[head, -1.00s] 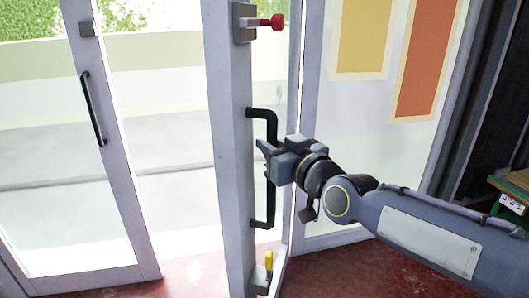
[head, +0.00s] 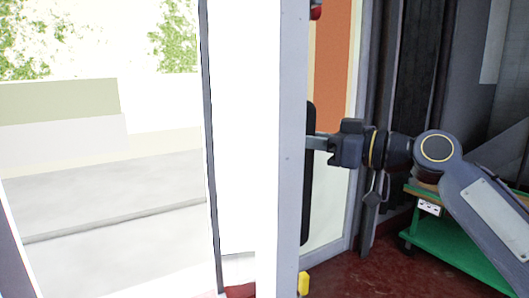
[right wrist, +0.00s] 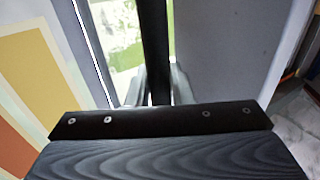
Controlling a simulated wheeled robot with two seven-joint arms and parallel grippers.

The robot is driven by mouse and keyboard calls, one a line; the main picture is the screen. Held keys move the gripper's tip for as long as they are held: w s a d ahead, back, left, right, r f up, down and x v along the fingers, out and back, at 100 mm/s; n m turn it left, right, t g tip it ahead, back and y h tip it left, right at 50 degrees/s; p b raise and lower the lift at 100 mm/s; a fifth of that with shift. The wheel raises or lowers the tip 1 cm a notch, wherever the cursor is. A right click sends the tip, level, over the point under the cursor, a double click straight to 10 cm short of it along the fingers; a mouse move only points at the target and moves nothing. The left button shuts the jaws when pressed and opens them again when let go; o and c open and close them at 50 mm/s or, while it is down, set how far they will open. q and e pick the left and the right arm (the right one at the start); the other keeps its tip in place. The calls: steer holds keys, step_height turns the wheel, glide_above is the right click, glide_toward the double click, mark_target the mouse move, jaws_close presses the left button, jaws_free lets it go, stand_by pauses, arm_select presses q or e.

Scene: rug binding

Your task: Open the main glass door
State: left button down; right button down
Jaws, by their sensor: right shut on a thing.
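The glass door (head: 288,140) stands ajar, its pale frame edge close in front of me and filling the middle of the head view. Its black vertical handle (head: 307,190) shows on the right side of that edge. My right gripper (head: 316,142) is shut on the handle, reaching it from the right. In the right wrist view the black handle bar (right wrist: 155,45) runs between the two fingers of my right gripper (right wrist: 157,92). The frame hides part of the handle in the head view. My left gripper is not in view.
A yellow latch piece (head: 303,283) sits low on the door and a red one (head: 316,10) high. An orange panel (head: 333,75) is behind. A green cart (head: 460,245) stands at right on the red floor. Left of the door is an opening to pale paving (head: 110,190).

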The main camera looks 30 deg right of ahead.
steer(key=shift+d+f+p, duration=0.15)
steer(key=shift+d+p, duration=0.25)
steer(key=shift+d, duration=1.95)
steer(key=c, duration=1.3)
jaws_free()
steer(key=shift+s, duration=0.1)
steer(key=shift+c, duration=0.2)
steer(key=v, duration=0.8)
steer(key=shift+p, duration=0.35)
steer(key=shift+f, duration=0.1)
